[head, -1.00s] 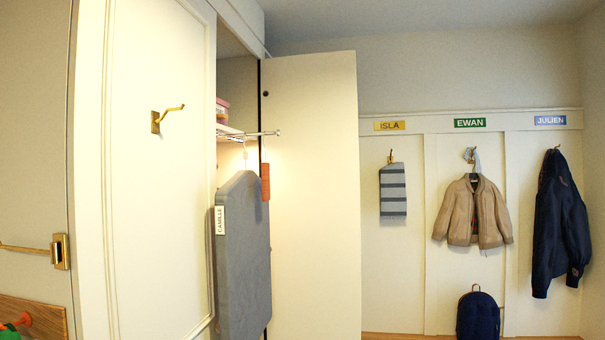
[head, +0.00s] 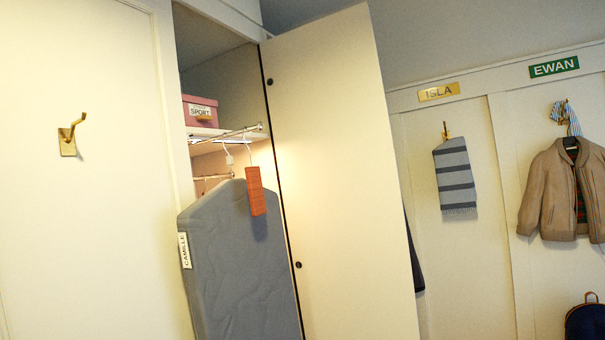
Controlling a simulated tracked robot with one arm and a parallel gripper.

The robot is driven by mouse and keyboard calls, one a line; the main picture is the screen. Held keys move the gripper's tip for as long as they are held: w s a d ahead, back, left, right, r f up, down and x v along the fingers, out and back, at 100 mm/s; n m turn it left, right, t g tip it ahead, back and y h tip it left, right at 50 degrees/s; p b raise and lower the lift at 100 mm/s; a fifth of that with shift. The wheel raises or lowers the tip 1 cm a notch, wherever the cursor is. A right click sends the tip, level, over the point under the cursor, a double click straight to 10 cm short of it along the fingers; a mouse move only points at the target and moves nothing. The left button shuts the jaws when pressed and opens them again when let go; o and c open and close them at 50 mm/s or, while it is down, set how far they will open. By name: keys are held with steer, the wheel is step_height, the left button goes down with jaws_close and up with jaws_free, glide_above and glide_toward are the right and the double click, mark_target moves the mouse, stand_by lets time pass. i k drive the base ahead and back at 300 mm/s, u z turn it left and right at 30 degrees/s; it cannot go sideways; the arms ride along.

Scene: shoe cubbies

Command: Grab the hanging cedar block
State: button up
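The cedar block (head: 256,191) is a small reddish-orange upright slab. It hangs by a thin hook from the metal rail (head: 238,133) inside the open closet. It hangs in front of the top right part of a grey garment bag (head: 238,262) labelled "CAMILLE". Whether the block touches the bag I cannot tell. My gripper is not in view.
The open closet door (head: 335,180) stands just right of the block. A pink box (head: 200,111) labelled "SPORT" sits on the shelf above the rail. A brass hook (head: 70,137) juts from the left panel. A scarf (head: 455,176) and a jacket (head: 566,190) hang at right.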

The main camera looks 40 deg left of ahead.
mark_target(252, 174)
steer(key=u, duration=0.2)
steer(key=i, duration=1.25)
steer(key=u, duration=1)
steer(key=i, duration=0.75)
steer(key=u, duration=0.4)
steer(key=k, duration=0.9)
steer(key=u, duration=0.2)
steer(key=i, duration=0.9)
steer(key=z, duration=0.1)
